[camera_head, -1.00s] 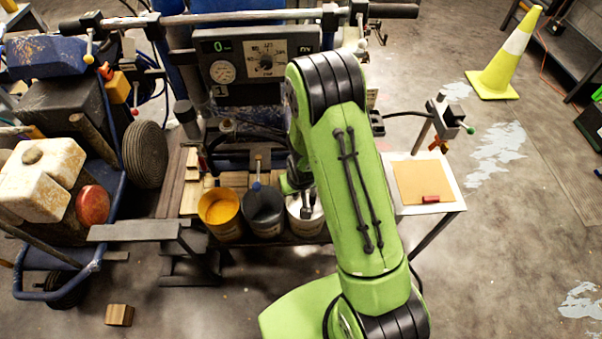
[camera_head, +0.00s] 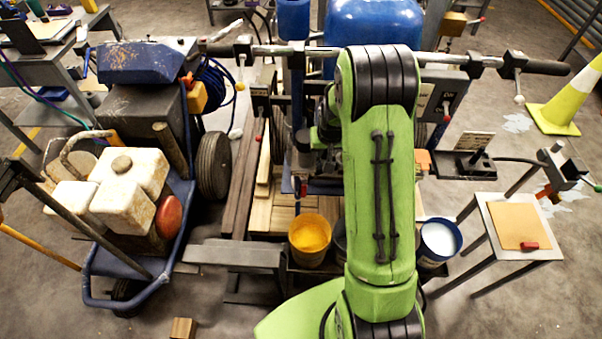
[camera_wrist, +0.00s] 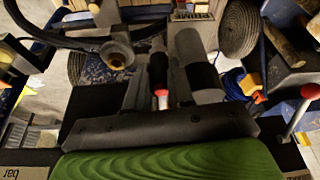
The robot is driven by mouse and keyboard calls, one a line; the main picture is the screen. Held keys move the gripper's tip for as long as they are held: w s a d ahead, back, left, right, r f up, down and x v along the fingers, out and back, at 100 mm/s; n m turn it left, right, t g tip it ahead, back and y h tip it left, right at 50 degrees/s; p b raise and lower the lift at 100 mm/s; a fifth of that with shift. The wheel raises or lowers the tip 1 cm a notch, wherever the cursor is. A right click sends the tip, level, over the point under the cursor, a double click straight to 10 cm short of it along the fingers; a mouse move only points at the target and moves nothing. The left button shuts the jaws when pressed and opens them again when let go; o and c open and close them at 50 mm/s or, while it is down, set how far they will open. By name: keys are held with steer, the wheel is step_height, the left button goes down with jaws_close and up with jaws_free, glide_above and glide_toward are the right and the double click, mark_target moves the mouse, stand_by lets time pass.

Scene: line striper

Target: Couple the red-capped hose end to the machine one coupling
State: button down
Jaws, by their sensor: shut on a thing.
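In the wrist view my gripper (camera_wrist: 160,92) is shut around a dark cylindrical hose end with a red cap (camera_wrist: 162,95), which sits between the two dark fingers. In the head view my arm covers most of the gripper and what it holds. A light grey cylinder with a dark band (camera_wrist: 192,50) stands just beyond and to the right of the hose end in the wrist view. A round grey ring fitting (camera_wrist: 117,52) is to the left, apart from the fingers. I cannot tell which fitting is the machine one coupling.
A cart with dirty white jugs (camera_head: 128,172) stands at the left. A small table (camera_head: 491,215) stands at the right, with a yellow cone (camera_head: 560,105) behind. Floor at lower right is clear.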

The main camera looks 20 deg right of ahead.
steer(key=d+r+m+p, duration=0.1)
steer(key=d+r+m, duration=0.1)
steer(key=d+r, duration=0.55)
steer(key=shift+h, duration=0.3)
steer(key=shift+w+a+f+b, duration=0.1)
steer(key=shift+a+f+b, duration=0.05)
steer(key=shift+f+b, duration=2.2)
steer(key=shift+f+b, duration=1.15)
steer(key=shift+f, duration=0.95)
steer(key=c, duration=0.6)
jaws_free()
steer(key=shift+r, duration=0.15)
steer(key=p+v, duration=0.3)
steer(key=v, duration=0.4)
steer(key=shift+p, duration=0.4)
